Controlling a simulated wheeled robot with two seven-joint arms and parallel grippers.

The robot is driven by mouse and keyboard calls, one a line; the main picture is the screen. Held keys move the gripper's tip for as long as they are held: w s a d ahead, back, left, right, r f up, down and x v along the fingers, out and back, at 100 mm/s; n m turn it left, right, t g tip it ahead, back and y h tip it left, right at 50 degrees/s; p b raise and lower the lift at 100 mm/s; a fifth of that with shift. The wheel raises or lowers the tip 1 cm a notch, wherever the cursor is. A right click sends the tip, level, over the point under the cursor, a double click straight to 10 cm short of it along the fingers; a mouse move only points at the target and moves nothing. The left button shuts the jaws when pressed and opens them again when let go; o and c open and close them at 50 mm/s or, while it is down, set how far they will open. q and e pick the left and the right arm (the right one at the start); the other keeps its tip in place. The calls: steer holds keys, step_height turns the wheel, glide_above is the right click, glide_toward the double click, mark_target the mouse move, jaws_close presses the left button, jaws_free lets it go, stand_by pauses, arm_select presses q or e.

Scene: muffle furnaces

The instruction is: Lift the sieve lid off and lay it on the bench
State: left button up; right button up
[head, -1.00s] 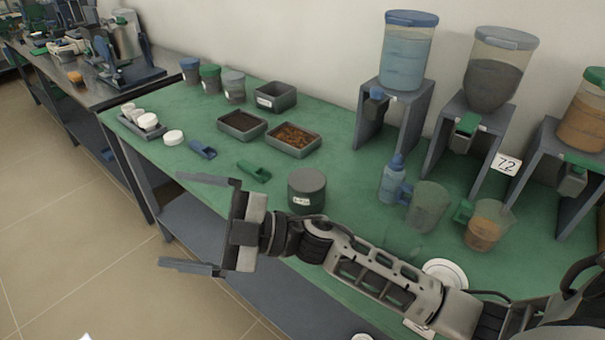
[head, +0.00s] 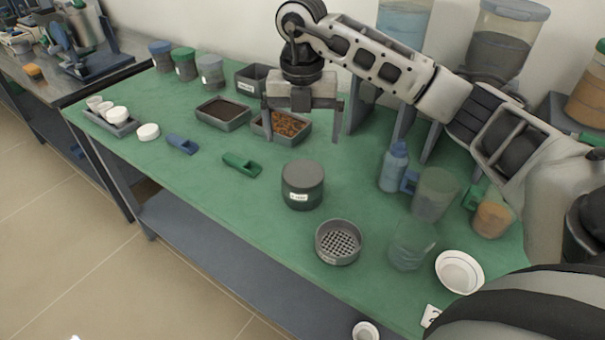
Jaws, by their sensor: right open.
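A dark grey round sieve stack (head: 302,190) with a white label stands upright near the middle of the green bench (head: 215,210). Its flat grey lid (head: 303,173) sits on top. My right gripper (head: 302,128) is open and empty, fingers pointing down. In the picture it is just above and behind the lid, in front of the tray of brown material, and touches neither lid nor stack. My left gripper is not in view.
An open mesh sieve (head: 338,243) stands in front of the stack, near a clear beaker (head: 411,245) and a white dish (head: 460,271). Green (head: 241,165) and blue (head: 182,144) scoops lie to the left. The bench's front left is clear.

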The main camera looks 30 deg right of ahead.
glide_above(303, 173)
steer(key=f, duration=0.5)
steer(key=shift+s+a, duration=0.2)
steer(key=shift+w+d+f+p, duration=0.1)
steer(key=shift+f+p, duration=0.3)
steer(key=shift+f, duration=0.9)
steer(key=shift+d+f+p, duration=0.1)
steer(key=shift+f+p, duration=0.25)
steer(key=shift+f, duration=0.95)
steer(key=c, duration=1)
